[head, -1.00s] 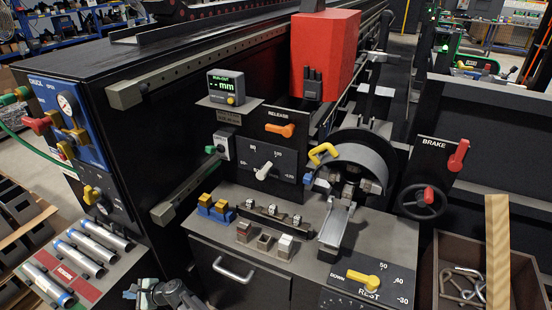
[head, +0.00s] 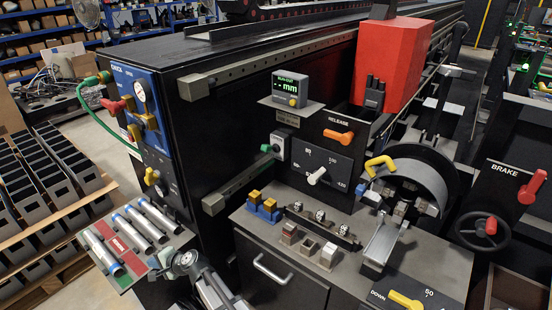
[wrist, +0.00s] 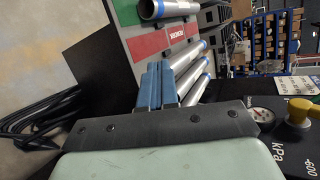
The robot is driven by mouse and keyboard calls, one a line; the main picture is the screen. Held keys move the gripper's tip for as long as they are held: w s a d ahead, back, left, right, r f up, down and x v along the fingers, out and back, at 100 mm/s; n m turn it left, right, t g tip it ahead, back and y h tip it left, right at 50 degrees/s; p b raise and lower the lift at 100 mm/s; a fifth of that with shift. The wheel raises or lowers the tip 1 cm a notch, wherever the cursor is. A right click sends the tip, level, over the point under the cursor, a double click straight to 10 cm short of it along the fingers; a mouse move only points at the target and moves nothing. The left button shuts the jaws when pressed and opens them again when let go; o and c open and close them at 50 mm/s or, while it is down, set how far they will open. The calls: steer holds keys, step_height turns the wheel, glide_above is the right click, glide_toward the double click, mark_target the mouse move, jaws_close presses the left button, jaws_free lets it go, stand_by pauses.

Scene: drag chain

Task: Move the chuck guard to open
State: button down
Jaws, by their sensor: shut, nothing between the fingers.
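My gripper (head: 163,262) is far to the left of the guard, low in the head view beside the rack of metal tubes. In the wrist view, its blue fingers (wrist: 170,84) are together and empty, pointing toward the tubes. The guard is not in the wrist view.
Metal tubes (head: 140,228) lie on a small shelf near my gripper. The blue chuck panel (head: 138,100) with gauge and valves stands behind it. Small blocks (head: 290,233), a chute (head: 385,243) and the red box (head: 392,65) stand near the guard.

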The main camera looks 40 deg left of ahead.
steer(key=w+d+r+n+t+h, duration=0.3)
steer(key=w+d+n, duration=0.5)
steer(key=w+n, duration=0.3)
steer(key=n+t+h, duration=1.1)
steer(key=n+t, duration=0.6)
steer(key=n, duration=0.6)
glide_toward(371, 164)
steer(key=w, duration=0.4)
steer(key=w+d+f, duration=0.1)
steer(key=w, duration=0.1)
steer(key=shift+w, duration=0.35)
